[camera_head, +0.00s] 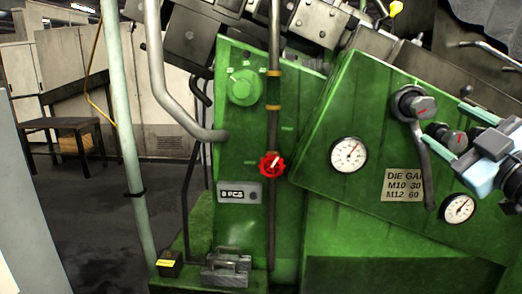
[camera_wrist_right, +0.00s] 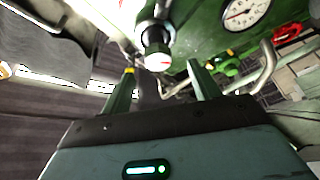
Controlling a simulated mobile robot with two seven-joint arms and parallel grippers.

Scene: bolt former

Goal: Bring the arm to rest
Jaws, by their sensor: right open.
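My right gripper (camera_head: 461,124) is at the right edge of the head view, in front of the green machine's sloped panel. It is open, with its two fingers apart. In the right wrist view the gripper (camera_wrist_right: 160,68) shows nothing held between the fingers. My left gripper is not in view.
A dark lever (camera_head: 423,160) hangs from another knob (camera_head: 411,103) left of the gripper. Gauges (camera_head: 349,154), a die gap plate (camera_head: 404,185) and a red handwheel (camera_head: 271,164) are on the green machine (camera_head: 330,215). Open floor (camera_head: 105,215) lies at the left.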

